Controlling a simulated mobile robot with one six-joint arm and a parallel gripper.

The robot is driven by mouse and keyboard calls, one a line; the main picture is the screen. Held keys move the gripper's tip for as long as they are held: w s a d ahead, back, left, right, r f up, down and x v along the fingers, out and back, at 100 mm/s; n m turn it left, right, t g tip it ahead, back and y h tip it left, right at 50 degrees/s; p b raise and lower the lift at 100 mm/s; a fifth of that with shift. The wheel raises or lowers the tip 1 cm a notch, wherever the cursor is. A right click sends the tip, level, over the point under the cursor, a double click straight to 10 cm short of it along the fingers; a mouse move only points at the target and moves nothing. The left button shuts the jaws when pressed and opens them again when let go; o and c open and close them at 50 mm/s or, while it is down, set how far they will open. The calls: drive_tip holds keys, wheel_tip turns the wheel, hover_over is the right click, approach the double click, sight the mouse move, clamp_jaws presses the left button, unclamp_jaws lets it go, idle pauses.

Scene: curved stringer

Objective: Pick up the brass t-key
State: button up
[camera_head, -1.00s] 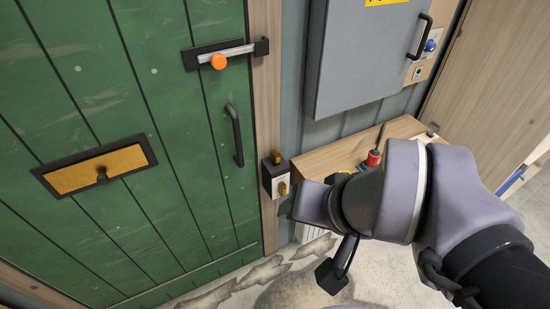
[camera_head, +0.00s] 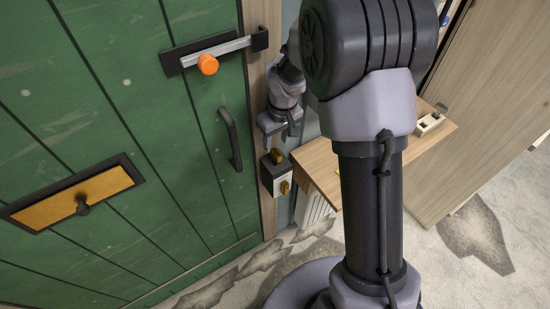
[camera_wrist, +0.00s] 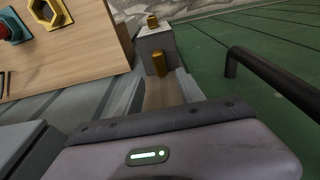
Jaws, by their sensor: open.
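A small grey box (camera_head: 267,178) is mounted beside the green door and carries two brass pieces. One brass piece (camera_head: 277,156) is at its top and another brass piece (camera_head: 285,187) is on its front; I cannot tell for certain which is the T-key. In the wrist view the upright brass piece (camera_wrist: 158,63) shows just beyond my fingertips, and the other brass piece (camera_wrist: 152,20) is farther off. My gripper (camera_head: 281,138) is open, empty and just above the box, its fingers pointing down at it.
The green door (camera_head: 150,170) with a black handle (camera_head: 231,140) is close to the left of my gripper. A wooden shelf (camera_head: 320,170) juts out to the right. In the wrist view it holds a red item (camera_wrist: 8,28) and a yellow hexagonal ring (camera_wrist: 45,12).

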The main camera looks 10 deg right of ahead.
sight(276, 152)
wheel_tip(276, 152, down, 6)
drive_tip(key=b, duration=0.2)
drive_tip(key=shift+s+b, duration=0.1)
drive_tip(key=shift+b, duration=0.3)
clamp_jaws()
